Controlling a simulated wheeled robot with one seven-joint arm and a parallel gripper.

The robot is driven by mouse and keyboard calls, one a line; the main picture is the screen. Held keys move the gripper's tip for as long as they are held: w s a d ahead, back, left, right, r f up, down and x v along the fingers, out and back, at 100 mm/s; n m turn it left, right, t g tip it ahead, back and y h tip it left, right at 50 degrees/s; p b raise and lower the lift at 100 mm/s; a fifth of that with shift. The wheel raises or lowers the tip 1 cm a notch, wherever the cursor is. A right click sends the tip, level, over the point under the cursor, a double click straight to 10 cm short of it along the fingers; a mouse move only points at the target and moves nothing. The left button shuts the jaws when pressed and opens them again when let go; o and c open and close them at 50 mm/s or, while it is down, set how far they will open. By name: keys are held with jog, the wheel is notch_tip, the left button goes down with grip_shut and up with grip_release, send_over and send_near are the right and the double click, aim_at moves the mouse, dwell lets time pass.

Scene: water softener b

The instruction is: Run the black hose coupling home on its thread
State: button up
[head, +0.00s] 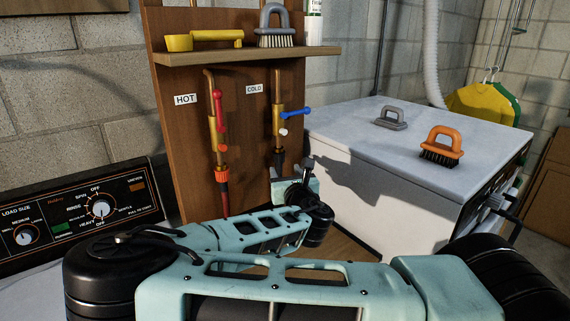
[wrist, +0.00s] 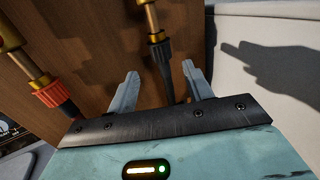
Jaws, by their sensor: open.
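The black hose coupling (head: 279,157) hangs at the lower end of the brass cold-water valve, under the COLD label. In the wrist view the coupling (wrist: 160,49) sits just beyond my fingertips, with its dark hose (wrist: 165,85) running down between the fingers. My gripper (wrist: 160,70) is open, one finger on each side of the hose, with visible gaps. In the head view my gripper (head: 293,169) is at the lower end of the cold line, partly hidden by my arm. The thread inside the coupling is hidden.
A red-orange coupling (head: 221,174) and red hose hang on the hot valve to the left. A blue lever (head: 296,113) juts right above the coupling. A white appliance (head: 350,145) stands close on the right.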

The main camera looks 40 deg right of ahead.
aim_at(283, 159)
jog(key=x, duration=0.7)
jog(key=shift+w+d, duration=0.15)
jog(key=shift+w, duration=0.2)
jog(key=c, duration=1)
jog(key=shift+d+y, duration=0.2)
jog(key=shift+y, duration=0.1)
jog(key=n+y, duration=0.2)
jog(key=y, duration=0.1)
jog(key=n+t+y, duration=0.1)
jog(key=shift+s+d+y, duration=0.2)
jog(key=shift+d+y, duration=0.1)
jog(key=shift+d, duration=0.05)
jog(key=n+y, duration=0.1)
jog(key=y, duration=0.1)
jog(key=n+y, duration=0.1)
jog(key=y, duration=0.1)
jog(key=n+y, duration=0.1)
jog(key=n, duration=0.1)
jog(key=shift+w+d+y, duration=0.1)
jog(key=shift+d+y, duration=0.25)
jog(key=shift+y, duration=0.05)
jog(key=shift+a+n+g+y, duration=0.1)
jog(key=shift+n+g+y, duration=0.3)
jog(key=shift+n+y, duration=0.15)
jog(key=shift+a, duration=0.1)
jog(key=o, duration=1)
